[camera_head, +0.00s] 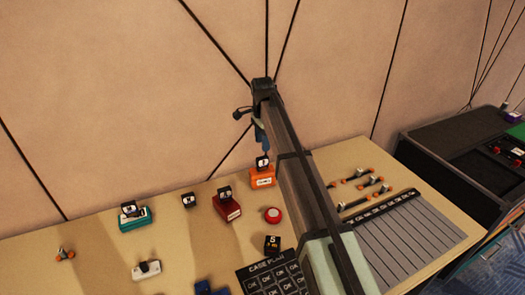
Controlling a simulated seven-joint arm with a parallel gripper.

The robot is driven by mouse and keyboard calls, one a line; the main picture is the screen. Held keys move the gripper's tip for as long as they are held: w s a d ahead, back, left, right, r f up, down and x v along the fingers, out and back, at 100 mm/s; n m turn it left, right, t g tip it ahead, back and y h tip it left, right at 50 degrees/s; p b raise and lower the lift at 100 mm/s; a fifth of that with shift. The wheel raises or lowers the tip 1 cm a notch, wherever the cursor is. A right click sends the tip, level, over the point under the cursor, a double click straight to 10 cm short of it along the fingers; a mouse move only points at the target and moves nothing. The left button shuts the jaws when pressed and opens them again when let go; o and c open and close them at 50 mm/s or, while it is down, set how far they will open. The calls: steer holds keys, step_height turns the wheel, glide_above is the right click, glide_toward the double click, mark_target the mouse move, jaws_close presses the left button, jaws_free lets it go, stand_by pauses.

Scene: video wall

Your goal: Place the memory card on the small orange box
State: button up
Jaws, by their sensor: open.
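The small orange box (262,178) stands on the tan table, with a white label on its front and a small black-and-white marker block (262,162) on top. My gripper (259,133) is above the orange box in the picture, apart from it, open, with nothing visible in it. I cannot pick out the memory card for sure at this size. My arm crosses the table from the lower right and hides part of it.
A teal box (135,222), a dark red box (229,208), a white piece (146,270) and a blue piece (205,289) are on the table (90,258). A red round item (273,215), a black numbered block (272,244) and a case plan board (273,278) lie nearer.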

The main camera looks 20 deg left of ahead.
steer(key=shift+r, duration=1.05)
steer(key=shift+o, duration=0.3)
